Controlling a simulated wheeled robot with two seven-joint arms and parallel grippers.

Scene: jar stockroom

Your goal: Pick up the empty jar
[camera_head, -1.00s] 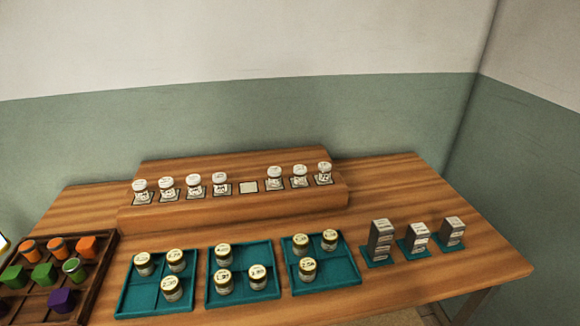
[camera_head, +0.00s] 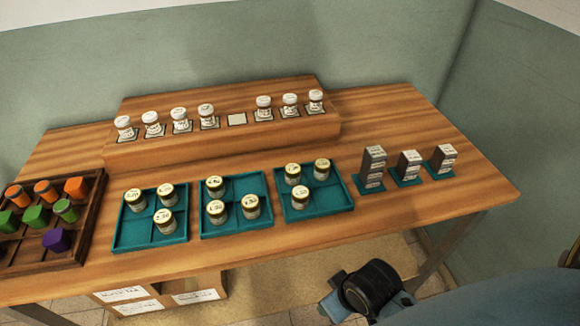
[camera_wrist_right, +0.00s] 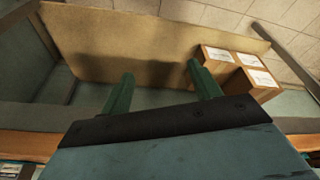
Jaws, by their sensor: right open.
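Several white-lidded jars stand in a row on the raised wooden step, such as one at its left end (camera_head: 124,128) and one at its right end (camera_head: 315,100). Several gold-lidded jars, such as this one (camera_head: 216,187), stand in the teal trays. I cannot tell which jar is empty. My right gripper (camera_wrist_right: 162,86) is open with nothing between its fingers. My right arm shows at the lower right in the head view, in front of the table and away from the jars. My left gripper is not in view.
Three teal divided trays (camera_head: 235,229) stand along the table front. Grey blocks (camera_head: 372,168) on teal pads stand to the right. A wooden compartment tray (camera_head: 85,239) with coloured pieces is at the left. Labelled boxes (camera_head: 205,308) sit below the table.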

